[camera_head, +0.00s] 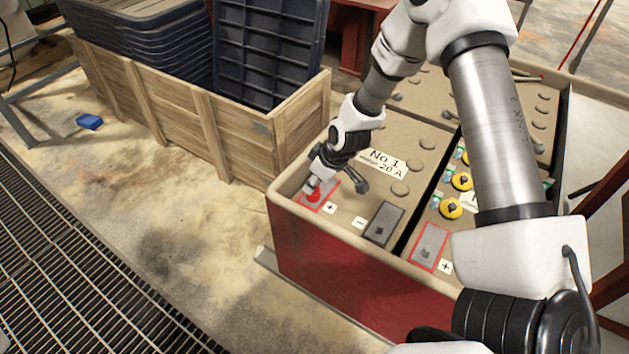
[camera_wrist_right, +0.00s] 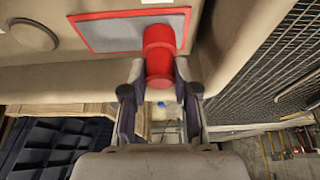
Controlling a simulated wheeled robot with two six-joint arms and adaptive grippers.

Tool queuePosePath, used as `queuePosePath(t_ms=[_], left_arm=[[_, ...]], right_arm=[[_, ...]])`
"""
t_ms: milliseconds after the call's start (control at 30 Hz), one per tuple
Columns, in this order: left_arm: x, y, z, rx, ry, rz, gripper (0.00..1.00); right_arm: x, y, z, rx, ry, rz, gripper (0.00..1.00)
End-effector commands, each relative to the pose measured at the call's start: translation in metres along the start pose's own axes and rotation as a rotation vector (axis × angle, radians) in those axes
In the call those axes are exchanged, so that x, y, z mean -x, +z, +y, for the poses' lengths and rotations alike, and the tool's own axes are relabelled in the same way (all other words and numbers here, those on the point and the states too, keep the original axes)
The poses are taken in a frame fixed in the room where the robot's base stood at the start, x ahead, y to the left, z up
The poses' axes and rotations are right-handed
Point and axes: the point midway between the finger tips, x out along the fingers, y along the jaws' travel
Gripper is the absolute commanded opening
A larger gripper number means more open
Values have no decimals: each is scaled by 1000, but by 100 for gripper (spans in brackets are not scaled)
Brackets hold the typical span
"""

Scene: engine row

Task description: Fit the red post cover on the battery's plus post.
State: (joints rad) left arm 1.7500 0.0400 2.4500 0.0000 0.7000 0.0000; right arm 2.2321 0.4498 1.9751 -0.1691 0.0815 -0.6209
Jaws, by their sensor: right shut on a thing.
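The red post cover (camera_head: 313,194) is a small cylinder, also seen in the wrist view (camera_wrist_right: 159,52). My right gripper (camera_wrist_right: 159,78) is shut on it, with one finger on each side. In the head view the gripper (camera_head: 315,184) points down at the near left corner of the battery (camera_head: 424,128). The cover is over the red-outlined grey pad (camera_head: 329,196) marked plus, beside the "No 1" label. In the wrist view it overlaps the edge of this pad (camera_wrist_right: 122,33). The plus post is hidden; I cannot tell whether the cover is around it. My left gripper is not in view.
A dark minus pad (camera_head: 383,224) and a second red-outlined plus pad (camera_head: 430,246) lie to the right. Yellow caps (camera_head: 451,209) stand on the neighbouring battery. A wooden crate (camera_head: 185,108) with dark bins is behind left. A blue piece (camera_head: 89,121) lies on the floor.

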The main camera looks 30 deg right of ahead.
Motion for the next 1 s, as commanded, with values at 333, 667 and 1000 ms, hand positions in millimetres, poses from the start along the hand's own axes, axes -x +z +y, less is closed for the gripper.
queuePosePath(t_ms=[333,667,1000], left_arm=[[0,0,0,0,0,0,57],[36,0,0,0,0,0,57],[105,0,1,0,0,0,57]], right_arm=[[0,0,0,0,0,0,58],[36,-16,0,0,0,1,58],[104,-52,-11,-22,13,-6,58]])
